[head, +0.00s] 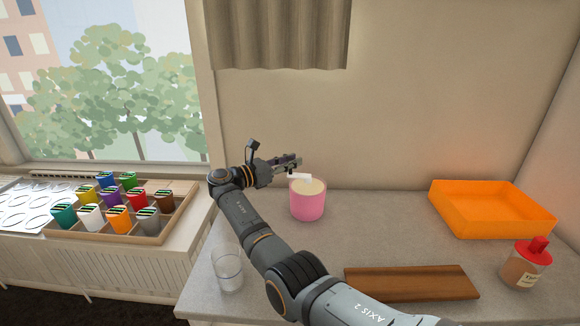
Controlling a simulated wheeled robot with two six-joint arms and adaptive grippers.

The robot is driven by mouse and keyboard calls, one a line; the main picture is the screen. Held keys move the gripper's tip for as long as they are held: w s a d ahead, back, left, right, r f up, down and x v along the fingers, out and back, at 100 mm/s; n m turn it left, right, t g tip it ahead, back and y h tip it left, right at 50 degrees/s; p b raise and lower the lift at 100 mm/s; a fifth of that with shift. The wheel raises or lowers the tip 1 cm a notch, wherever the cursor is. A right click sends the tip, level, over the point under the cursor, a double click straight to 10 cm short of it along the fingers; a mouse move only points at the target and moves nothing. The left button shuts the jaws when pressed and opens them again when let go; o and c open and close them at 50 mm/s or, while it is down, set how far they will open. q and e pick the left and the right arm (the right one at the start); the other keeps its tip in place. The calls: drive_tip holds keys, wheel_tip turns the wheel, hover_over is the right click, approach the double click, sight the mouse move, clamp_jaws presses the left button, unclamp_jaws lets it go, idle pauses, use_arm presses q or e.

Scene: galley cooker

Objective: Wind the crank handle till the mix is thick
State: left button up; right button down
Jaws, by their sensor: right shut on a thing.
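A pink pot (308,205) stands on the grey counter by the back wall, with a pale cream mix (313,187) inside up near its rim. A small white bar, the crank handle (301,177), shows over the left part of the pot's opening. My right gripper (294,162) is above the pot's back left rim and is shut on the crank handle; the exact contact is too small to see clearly. How thick the mix is cannot be told. My left gripper is not in view.
A clear glass (229,271) stands at the counter's front left, near my right arm. A wooden board (411,283) lies in front, with a red-capped jar (526,264) and an orange tray (490,222) to the right. A compartment box (181,226) of coloured packets sits by the window.

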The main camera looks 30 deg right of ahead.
drive_tip(key=shift+f, duration=0.1)
drive_tip(key=c, duration=1.1)
unclamp_jaws()
drive_tip(key=shift+d, duration=0.1)
drive_tip(key=shift+c, duration=0.2)
drive_tip(key=s+a, duration=0.1)
drive_tip(key=a, duration=1.1)
drive_tip(key=shift+s, duration=0.2)
